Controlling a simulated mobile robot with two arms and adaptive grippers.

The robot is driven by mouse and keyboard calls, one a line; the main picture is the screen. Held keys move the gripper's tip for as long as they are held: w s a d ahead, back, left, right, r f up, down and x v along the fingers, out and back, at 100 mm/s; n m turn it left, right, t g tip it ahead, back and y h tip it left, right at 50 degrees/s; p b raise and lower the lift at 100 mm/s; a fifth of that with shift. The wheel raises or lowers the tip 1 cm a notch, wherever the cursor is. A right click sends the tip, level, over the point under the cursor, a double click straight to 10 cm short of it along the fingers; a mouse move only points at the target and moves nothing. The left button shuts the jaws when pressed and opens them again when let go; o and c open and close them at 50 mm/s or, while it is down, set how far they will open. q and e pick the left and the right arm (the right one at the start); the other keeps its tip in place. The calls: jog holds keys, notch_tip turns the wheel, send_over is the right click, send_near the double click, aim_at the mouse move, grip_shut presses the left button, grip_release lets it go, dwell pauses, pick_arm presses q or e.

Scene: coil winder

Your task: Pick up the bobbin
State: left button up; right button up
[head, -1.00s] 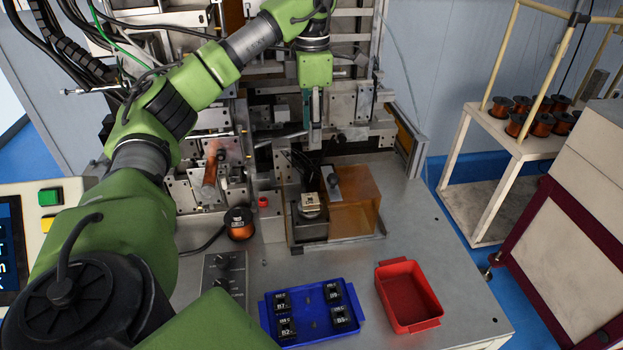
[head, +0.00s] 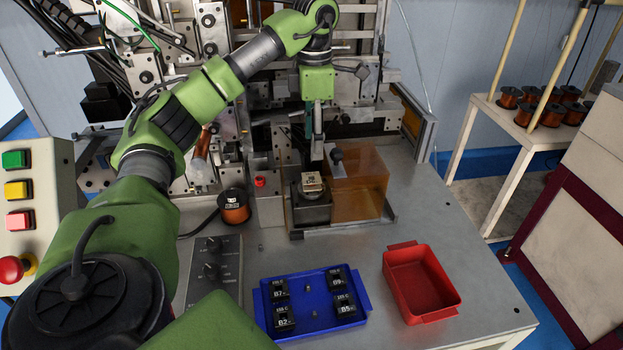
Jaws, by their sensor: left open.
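A small pale-topped block (head: 312,182), which may be a bobbin, sits on a dark fixture (head: 310,210) in front of the winding machine. My left gripper (head: 315,150) points down just above and behind this block in the picture. It is open, and nothing shows between its fingers; they appear edge-on, so their gap is hard to see. Several black labelled bobbins, such as the one marked B7 (head: 279,290), stand upright in the blue tray (head: 310,318). My right gripper is not in view.
An amber transparent guard (head: 362,190) stands right beside the fixture. A copper wire spool (head: 235,206) and a control box (head: 215,272) are to the left. An empty red bin (head: 420,286) lies right of the blue tray. The table's right part is clear.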

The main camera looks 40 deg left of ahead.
pick_arm(q)
send_over(314, 177)
notch_tip(314, 177, down, 6)
jog(key=shift+r+b, duration=0.2)
jog(key=shift+b, duration=0.25)
jog(key=shift+s+d+f+p, duration=0.1)
jog(key=shift+s+f+p, duration=0.05)
jog(key=shift+f+p, duration=0.25)
notch_tip(314, 177, down, 3)
jog(key=shift+s+f+p, duration=0.1)
jog(key=shift+f+p, duration=0.1)
jog(key=shift+p, duration=0.5)
jog(key=shift+f, duration=0.5)
jog(key=shift+d, duration=0.1)
jog(key=c, duration=0.9)
